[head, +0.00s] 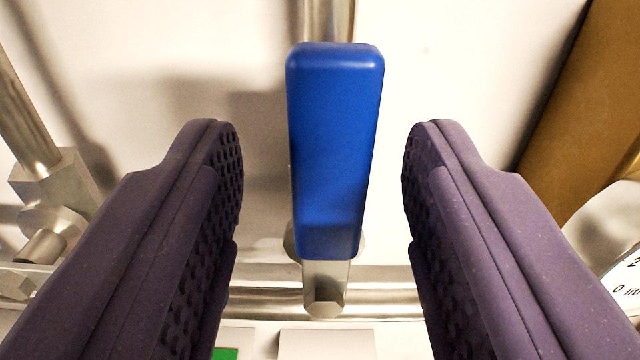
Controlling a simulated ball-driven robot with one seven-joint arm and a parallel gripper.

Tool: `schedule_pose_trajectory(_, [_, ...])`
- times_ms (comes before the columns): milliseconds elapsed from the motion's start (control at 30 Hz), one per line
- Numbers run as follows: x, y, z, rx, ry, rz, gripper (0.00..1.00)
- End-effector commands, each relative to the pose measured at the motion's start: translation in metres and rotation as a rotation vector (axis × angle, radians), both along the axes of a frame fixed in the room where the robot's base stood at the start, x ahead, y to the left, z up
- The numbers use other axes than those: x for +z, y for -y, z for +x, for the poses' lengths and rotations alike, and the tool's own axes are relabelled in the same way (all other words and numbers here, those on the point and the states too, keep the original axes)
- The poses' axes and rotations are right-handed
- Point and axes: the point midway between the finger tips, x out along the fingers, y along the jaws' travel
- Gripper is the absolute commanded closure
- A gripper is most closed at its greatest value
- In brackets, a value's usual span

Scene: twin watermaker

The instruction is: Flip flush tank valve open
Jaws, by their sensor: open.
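The valve handle (335,150) is a blue, rounded lever in the middle of the head view. Its lower end joins a metal stem (325,285) at a horizontal pipe. My gripper (322,150) is open, with one dark purple, ribbed finger on each side of the handle. A gap shows between the handle and each finger, and neither finger appears to touch it. The valve body behind the handle is mostly hidden.
A vertical metal pipe (328,18) rises behind the handle. A metal pipe with fittings (55,180) stands at left. A brown cylinder (585,110) slants at right, above a partly visible round gauge (625,285). A pale wall lies behind.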

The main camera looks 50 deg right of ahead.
Motion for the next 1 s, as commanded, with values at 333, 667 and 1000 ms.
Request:
schedule_pose_trajectory(333, [0.0,-0.039,-0.033,0.001,-0.001,-0.001,0.51])
schedule_pose_trajectory(667, [0.0,-0.04,-0.034,0.0,-0.001,-0.001,0.51])
schedule_pose_trajectory(1000, [-0.002,-0.092,0.001,0.218,-0.007,0.227,0.51])
